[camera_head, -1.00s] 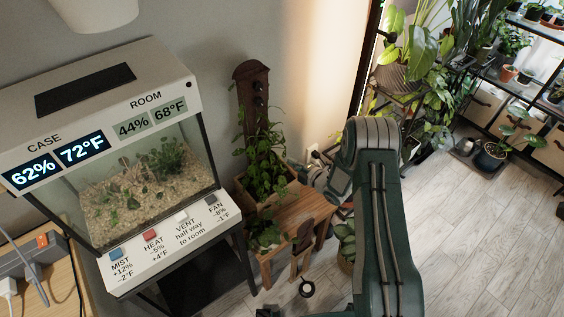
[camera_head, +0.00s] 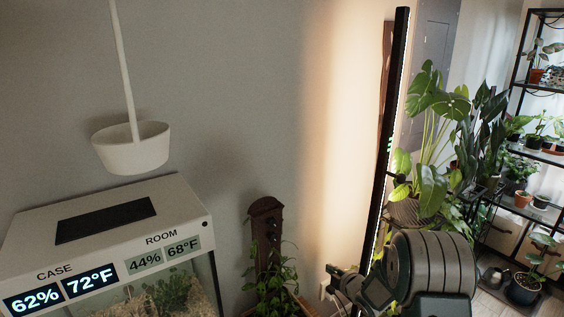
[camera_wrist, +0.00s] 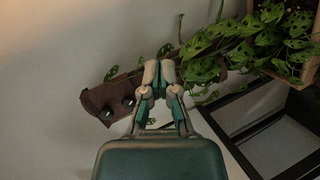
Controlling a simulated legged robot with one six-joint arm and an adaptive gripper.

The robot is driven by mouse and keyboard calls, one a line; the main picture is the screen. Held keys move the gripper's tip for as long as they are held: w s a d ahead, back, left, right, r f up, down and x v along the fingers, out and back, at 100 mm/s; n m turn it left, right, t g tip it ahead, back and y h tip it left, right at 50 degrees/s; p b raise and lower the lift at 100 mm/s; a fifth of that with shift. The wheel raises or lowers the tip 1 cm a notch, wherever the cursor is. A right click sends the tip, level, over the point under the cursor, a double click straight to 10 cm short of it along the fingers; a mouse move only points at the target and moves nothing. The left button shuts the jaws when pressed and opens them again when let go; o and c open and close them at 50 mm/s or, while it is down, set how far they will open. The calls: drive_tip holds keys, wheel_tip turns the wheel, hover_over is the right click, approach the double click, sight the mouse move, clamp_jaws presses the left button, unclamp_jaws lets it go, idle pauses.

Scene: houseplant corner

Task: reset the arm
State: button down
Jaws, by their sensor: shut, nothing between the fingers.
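My arm's large grey joint fills the lower right of the head view. My gripper (camera_head: 332,278) points left from it, in front of the wall beside the plant on the brown post. In the wrist view my gripper (camera_wrist: 160,74) shows its fingers together with nothing between them. Beyond the fingertips lie the brown post (camera_wrist: 107,103) with dark knobs and a trailing plant with holed leaves (camera_wrist: 246,42). The fingers overlap these in the picture; I cannot tell the distance.
The white terrarium case (camera_head: 170,215) stands at lower left, reading 62% and 72°F. A white hanging lamp (camera_head: 132,148) is above it. A tall light bar (camera_head: 388,140), a large potted plant (camera_head: 432,190) and black shelves (camera_head: 548,158) are at right.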

drive_tip(key=s+d+r+m+g+h, duration=0.1)
drive_tip(key=s+d+r+m+h, duration=0.15)
drive_tip(key=s+r+m, duration=0.5)
drive_tip(key=s+d+r+m+g+h, duration=0.1)
drive_tip(key=s+r+m+h, duration=0.3)
drive_tip(key=r, duration=0.7)
drive_tip(key=s+a+r+m+g, duration=0.1)
drive_tip(key=s+m, duration=0.3)
drive_tip(key=s, duration=1)
drive_tip(key=s+a+r+m+g, duration=0.2)
drive_tip(key=s+r+m+g, duration=0.1)
drive_tip(key=s, duration=1.2)
drive_tip(key=shift+a+m+g+y, duration=0.2)
drive_tip(key=shift+m+g+y, duration=0.25)
drive_tip(key=shift+m+g, duration=0.25)
